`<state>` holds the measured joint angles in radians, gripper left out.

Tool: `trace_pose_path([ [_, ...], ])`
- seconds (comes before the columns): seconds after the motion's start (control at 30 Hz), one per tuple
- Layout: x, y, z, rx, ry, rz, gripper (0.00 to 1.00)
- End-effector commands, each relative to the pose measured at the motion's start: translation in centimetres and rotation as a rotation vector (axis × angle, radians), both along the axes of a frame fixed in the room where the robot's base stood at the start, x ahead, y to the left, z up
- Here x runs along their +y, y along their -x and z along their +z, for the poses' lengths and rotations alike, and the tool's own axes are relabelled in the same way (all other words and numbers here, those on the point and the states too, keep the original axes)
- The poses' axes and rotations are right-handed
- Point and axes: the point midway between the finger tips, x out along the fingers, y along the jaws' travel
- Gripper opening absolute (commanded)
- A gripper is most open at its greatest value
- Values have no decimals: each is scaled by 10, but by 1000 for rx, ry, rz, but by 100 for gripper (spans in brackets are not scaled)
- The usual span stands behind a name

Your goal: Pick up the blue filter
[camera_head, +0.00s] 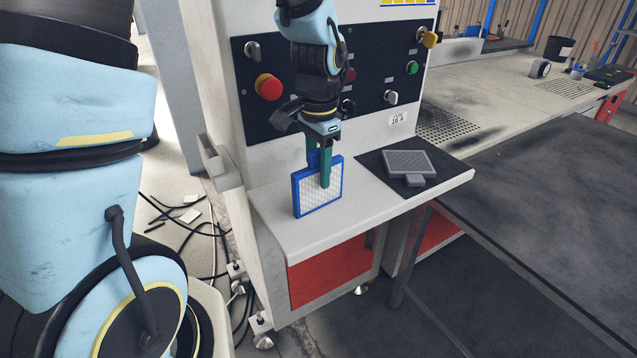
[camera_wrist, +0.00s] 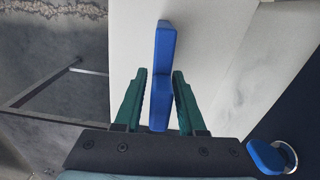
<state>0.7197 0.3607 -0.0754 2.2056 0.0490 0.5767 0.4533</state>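The blue filter (camera_head: 304,194) is a square plate with a blue frame and a pale mesh face. It stands upright on the white shelf, and in the wrist view it shows edge-on as a blue bar (camera_wrist: 161,75). My gripper (camera_head: 318,172) points down over it with green fingers, one in front of the mesh and one mostly hidden behind. In the wrist view my gripper (camera_wrist: 160,72) has a finger on each side of the filter. A pale gap shows beside the left finger and a narrower one beside the right, so it is open around the filter.
A grey mesh plate (camera_head: 408,164) with a tab lies on a black mat (camera_head: 376,171) to the right on the shelf (camera_head: 283,238). The control panel (camera_head: 300,80), with a red button (camera_head: 268,86) and knobs, rises behind. A dark table (camera_head: 560,190) stands at right.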

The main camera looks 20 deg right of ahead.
Motion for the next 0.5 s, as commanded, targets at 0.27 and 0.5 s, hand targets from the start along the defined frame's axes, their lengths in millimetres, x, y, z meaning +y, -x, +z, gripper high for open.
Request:
trace_pose_path([
  [0.27,0,0,0,0,0,0,7],
  [0.5,0,0,0,0,0,0,0],
])
